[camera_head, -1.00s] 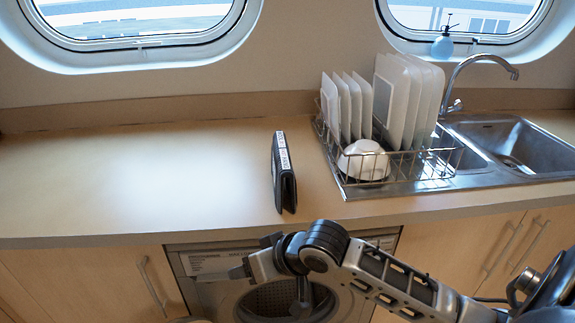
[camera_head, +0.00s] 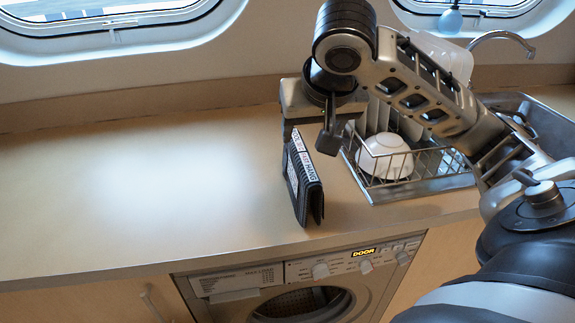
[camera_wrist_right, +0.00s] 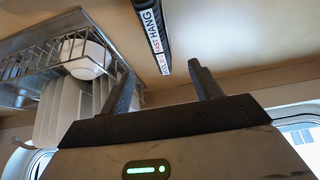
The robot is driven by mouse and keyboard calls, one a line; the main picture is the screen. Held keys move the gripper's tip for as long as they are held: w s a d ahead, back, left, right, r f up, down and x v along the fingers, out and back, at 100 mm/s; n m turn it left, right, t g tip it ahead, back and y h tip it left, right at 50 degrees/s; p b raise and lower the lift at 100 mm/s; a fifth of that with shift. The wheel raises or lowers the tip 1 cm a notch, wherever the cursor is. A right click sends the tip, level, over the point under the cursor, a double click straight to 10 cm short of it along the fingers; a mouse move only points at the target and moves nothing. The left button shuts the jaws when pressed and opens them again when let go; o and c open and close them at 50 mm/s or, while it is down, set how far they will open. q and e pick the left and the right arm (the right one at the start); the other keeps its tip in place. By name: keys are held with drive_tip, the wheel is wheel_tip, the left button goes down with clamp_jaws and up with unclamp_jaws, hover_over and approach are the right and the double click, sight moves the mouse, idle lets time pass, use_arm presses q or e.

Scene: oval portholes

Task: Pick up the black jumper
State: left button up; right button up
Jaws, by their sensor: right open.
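The black jumper (camera_head: 304,185) stands folded and upright on the wooden counter, near its front edge, with a white and red label along its top. In the right wrist view the jumper (camera_wrist_right: 152,30) comes in from the top, its labelled end lying ahead of the gap between the fingers. My right gripper (camera_head: 300,128) is over the counter at the jumper's far end, partly hidden by my own arm. In the wrist view the right gripper (camera_wrist_right: 164,80) is open, fingers apart and empty. My left gripper is not in view.
A wire dish rack (camera_head: 428,172) with a white bowl (camera_head: 385,157) and plates stands close to the right of the jumper, beside the metal sink. A washing machine (camera_head: 300,285) is below the counter. The counter (camera_head: 140,180) to the left is clear.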

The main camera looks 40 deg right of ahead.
sight(304, 158)
drive_tip(key=x, duration=0.2)
drive_tip(key=b+x, duration=0.1)
drive_tip(key=shift+s+d+f, duration=0.1)
drive_tip(key=shift+s+f, duration=0.1)
drive_tip(key=shift+f, duration=0.35)
drive_tip(key=x, duration=0.5)
drive_tip(key=shift+w+f, duration=0.1)
drive_tip(key=shift+w, duration=0.05)
drive_tip(key=shift+x, duration=2.8)
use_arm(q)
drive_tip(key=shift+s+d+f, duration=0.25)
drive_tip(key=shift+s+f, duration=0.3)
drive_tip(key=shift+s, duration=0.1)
use_arm(e)
drive_tip(key=c, duration=1.3)
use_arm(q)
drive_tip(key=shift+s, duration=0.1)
use_arm(e)
clamp_jaws()
